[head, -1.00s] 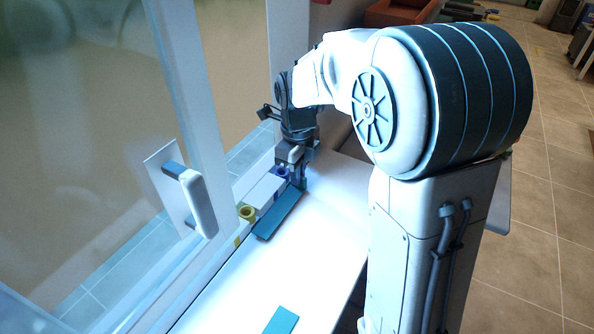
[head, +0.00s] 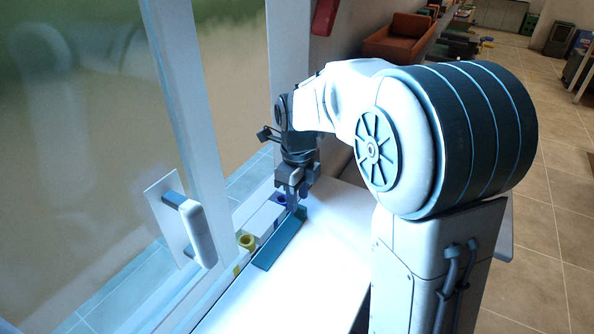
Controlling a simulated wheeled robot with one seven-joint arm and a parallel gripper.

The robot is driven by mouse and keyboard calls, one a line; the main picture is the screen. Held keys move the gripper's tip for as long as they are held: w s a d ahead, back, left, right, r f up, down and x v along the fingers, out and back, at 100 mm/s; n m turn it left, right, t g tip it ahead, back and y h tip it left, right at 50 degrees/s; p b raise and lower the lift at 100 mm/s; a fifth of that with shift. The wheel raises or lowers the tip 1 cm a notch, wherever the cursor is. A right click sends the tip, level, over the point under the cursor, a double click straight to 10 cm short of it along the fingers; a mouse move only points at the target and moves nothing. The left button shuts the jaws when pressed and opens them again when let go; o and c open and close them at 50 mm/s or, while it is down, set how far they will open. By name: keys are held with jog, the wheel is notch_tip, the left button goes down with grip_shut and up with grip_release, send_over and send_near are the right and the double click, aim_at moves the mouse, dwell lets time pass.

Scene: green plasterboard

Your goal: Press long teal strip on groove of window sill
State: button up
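The long teal strip (head: 278,244) lies along the white window sill (head: 270,298), near the window side. It looks tilted up on edge at its far end, where my gripper (head: 292,207) is. My gripper points down with its fingertips at that far end; the fingers look close together around it, but the contact is small and partly hidden. The groove of the sill is not clearly visible; a narrow line runs along the window side, left of the strip.
A yellow ring-shaped part (head: 246,242) and a blue one (head: 280,200) sit by the frame left of the strip, with a white block (head: 262,218) between them. A window handle (head: 190,228) juts out at left. The sill's near part is clear.

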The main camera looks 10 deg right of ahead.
notch_tip(320, 180, up, 12)
jog(key=shift+r, duration=0.15)
dwell(0.4)
jog(key=s+d+f+n+t, duration=0.1)
jog(key=s+d+f+n, duration=0.1)
jog(key=s+n, duration=0.4)
jog(key=s+d+f+n+t, duration=0.1)
jog(key=s+f+n, duration=0.3)
jog(key=n, duration=0.6)
jog(key=s+d+f+n, duration=0.3)
jog(key=s+d+n, duration=0.1)
jog(key=s+n, duration=0.4)
jog(key=shift+d+t, duration=0.1)
jog(key=shift+t, duration=0.3)
jog(key=shift+s+f+n, duration=0.35)
jog(key=shift+f+n, duration=0.05)
jog(key=shift+n, duration=0.4)
